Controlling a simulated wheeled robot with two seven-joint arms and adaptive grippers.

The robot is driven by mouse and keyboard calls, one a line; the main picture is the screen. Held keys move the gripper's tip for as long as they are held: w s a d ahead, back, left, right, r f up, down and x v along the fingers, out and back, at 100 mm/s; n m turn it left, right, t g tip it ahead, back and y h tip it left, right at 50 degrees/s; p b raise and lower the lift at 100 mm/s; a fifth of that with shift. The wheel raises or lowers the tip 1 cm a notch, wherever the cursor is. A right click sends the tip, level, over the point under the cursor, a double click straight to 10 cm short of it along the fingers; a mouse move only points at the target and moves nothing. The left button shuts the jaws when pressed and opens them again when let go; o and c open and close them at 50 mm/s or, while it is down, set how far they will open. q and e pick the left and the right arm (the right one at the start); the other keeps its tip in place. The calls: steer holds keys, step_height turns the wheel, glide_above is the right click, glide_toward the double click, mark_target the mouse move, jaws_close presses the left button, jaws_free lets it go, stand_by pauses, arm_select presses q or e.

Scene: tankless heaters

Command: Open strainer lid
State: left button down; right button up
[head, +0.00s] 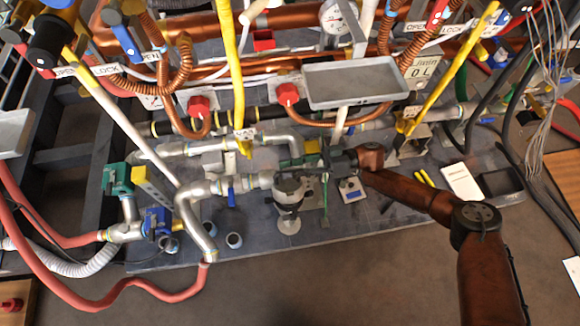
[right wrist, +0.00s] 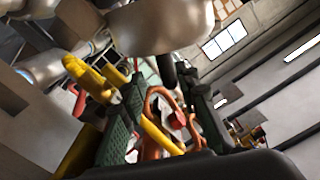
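The strainer is most likely the grey round body (head: 289,188) with dark fittings on the pipework, in the middle of the head view. I cannot make out clearly where its lid ends and its body begins. My right gripper (head: 312,165) is just above and right of it, its fingers pointing left. A large pale metal part (right wrist: 160,25) is close in front, at the top of that view. I cannot tell whether the gripper touches the strainer. My left gripper is not in view.
Silver pipes (head: 200,190), a blue valve part (head: 157,222) and a red hose (head: 110,300) lie to the left. A grey tray (head: 355,82) and yellow levers (head: 235,70) rise behind. The front floor (head: 330,280) is clear.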

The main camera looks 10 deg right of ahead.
steer(key=shift+d, duration=0.1)
steer(key=d, duration=1.2)
steer(key=shift+a, duration=0.1)
